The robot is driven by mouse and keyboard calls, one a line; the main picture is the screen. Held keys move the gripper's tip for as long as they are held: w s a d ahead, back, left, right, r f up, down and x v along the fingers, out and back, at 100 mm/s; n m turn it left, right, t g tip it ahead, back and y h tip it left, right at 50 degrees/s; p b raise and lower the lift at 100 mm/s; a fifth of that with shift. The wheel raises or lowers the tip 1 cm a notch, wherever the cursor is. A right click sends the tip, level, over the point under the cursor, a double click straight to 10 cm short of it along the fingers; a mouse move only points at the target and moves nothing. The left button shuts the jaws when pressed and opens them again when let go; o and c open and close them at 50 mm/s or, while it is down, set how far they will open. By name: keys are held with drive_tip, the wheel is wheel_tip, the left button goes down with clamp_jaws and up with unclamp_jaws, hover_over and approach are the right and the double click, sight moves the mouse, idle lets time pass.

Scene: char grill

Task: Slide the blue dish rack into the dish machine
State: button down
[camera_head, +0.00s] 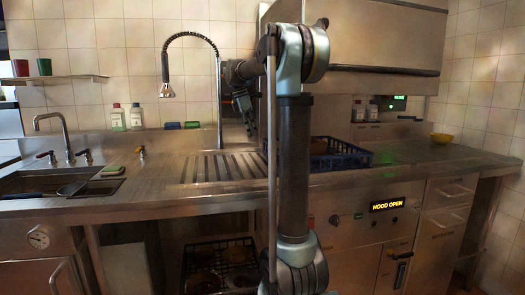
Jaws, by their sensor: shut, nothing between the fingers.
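The blue dish rack (352,157) stands on the steel counter at the right of my arm. Its left part is hidden behind my arm, and a dark brownish item shows inside it. The dish machine's hood (390,42) is raised above the rack, with a clear gap between them. The machine's front panel (350,222) has a lit sign reading "HOOD OPEN". My gripper (249,128) is shut and empty, pointing down above the counter to the left of the rack. It appears apart from the rack.
A ribbed drain area (222,167) lies on the counter left of my arm. A sink (60,182) and tall spring faucet (218,95) are further left. Another dark rack (215,265) with dishes sits below.

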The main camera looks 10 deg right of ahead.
drive_tip(key=x, duration=0.9)
drive_tip(key=shift+w+a+f, duration=0.1)
drive_tip(key=shift+f, duration=0.1)
drive_tip(key=shift+d+f, duration=0.2)
drive_tip(key=shift+d, duration=1.9)
